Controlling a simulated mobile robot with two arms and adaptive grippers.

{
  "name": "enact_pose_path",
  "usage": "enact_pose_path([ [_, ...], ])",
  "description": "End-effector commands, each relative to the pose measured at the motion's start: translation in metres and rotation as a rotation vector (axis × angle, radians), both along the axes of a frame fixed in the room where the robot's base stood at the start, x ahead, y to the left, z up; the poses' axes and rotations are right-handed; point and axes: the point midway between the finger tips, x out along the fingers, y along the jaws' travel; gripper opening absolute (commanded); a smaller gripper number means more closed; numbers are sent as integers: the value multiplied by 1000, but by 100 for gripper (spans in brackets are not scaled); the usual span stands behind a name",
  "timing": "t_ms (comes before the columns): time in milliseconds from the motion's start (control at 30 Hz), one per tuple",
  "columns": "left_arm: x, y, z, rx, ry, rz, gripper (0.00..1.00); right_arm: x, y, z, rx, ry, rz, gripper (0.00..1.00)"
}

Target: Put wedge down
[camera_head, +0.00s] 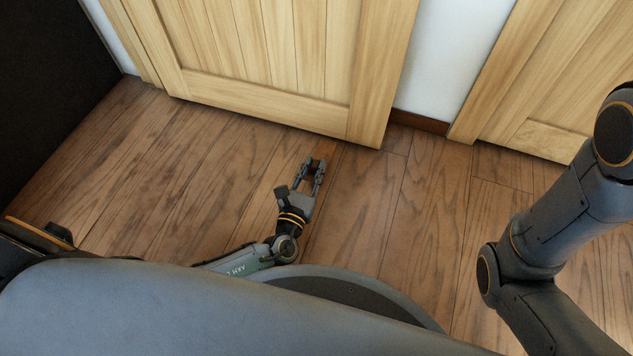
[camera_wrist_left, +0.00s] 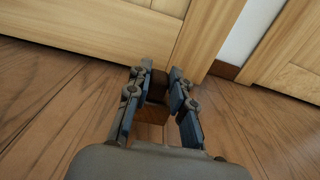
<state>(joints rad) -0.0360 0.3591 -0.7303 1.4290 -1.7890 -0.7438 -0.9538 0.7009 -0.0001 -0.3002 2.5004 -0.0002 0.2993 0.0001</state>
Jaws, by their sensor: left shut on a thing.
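My left gripper (camera_head: 313,172) reaches over the wooden floor, close in front of the lower edge of the light wood door (camera_head: 270,70). In the left wrist view, its two fingers (camera_wrist_left: 160,92) are shut on a small brown wooden wedge (camera_wrist_left: 151,113), with a darker face towards the tips. The wedge blends with the floor in the head view, and I cannot tell whether it touches the floor. My right arm shows at the right, but its gripper is out of view.
A second light wood door (camera_head: 560,95) stands at the right, past a white wall (camera_head: 450,60) with a brown baseboard (camera_head: 418,122). A dark panel (camera_head: 50,90) stands at the far left. The plank floor (camera_head: 395,225) looks clear.

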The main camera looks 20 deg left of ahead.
Motion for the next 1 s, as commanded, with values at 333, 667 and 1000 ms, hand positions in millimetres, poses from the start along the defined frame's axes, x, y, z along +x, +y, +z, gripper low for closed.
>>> enact_pose_path([
  [333,7,-7,-39,2,0,1,0,-1,0,-33,0,-2,0,0],
  [667,7,-7,-41,0,-2,1,0,0,0,-34,-1,0,0,0],
  [1000,7,-7,-43,1,0,1,45,0,0,-35,-1,0,0,0],
])
